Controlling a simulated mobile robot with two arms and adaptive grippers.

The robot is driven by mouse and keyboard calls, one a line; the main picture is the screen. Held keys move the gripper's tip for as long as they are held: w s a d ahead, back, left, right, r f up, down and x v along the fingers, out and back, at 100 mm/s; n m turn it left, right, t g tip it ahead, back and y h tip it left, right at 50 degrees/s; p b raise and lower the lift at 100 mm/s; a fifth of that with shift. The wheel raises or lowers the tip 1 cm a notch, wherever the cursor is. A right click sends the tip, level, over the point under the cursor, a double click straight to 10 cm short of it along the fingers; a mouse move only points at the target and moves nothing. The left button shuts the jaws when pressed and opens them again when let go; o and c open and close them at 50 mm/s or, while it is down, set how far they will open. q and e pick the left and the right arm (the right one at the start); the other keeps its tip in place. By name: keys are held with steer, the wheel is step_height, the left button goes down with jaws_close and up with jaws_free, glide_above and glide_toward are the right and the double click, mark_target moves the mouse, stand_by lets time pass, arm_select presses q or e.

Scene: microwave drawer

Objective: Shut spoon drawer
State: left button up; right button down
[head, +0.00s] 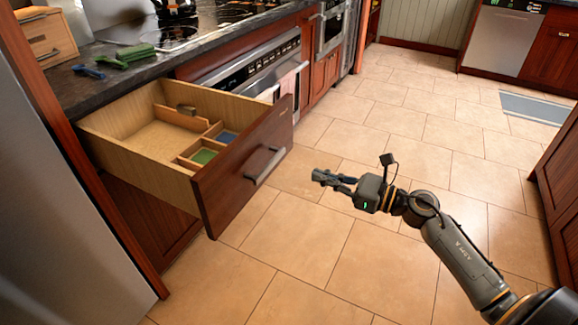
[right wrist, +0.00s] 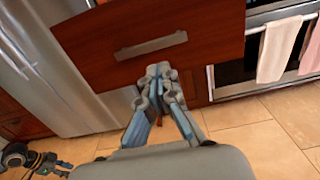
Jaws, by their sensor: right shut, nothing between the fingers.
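The drawer (head: 125,168) is pulled well out from under the dark counter. Its reddish wooden front (head: 228,180) has a metal bar handle (head: 264,166). The front (right wrist: 200,25) and handle (right wrist: 151,46) also show in the right wrist view. Wooden dividers split the inside, with green and blue patches in the small compartments; I cannot make out a spoon. My right gripper (head: 318,176) is shut and empty, in front of the drawer and apart from it. Its closed fingertips (right wrist: 158,73) appear below the handle. What looks like my left gripper (right wrist: 50,164) shows small at the lower left of the wrist view.
A fridge (head: 60,180) stands left of the drawer. An oven (head: 255,72) with hanging towels is to its right. Green and blue items and a wooden box (head: 48,38) sit on the counter. The tiled floor (head: 290,240) around my right arm is clear.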

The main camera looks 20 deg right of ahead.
mark_target(276, 162)
arm_select(q)
steer(key=f, duration=0.1)
steer(key=s+f, duration=0.1)
steer(key=f+p, duration=0.1)
steer(key=shift+s+a+f, duration=0.1)
steer(key=shift+s+f, duration=0.15)
steer(key=shift+s, duration=0.1)
arm_select(e)
steer(key=x, duration=0.9)
steer(key=shift+w+a, duration=0.15)
steer(key=shift+w, duration=0.05)
steer(key=shift+w+a, duration=0.1)
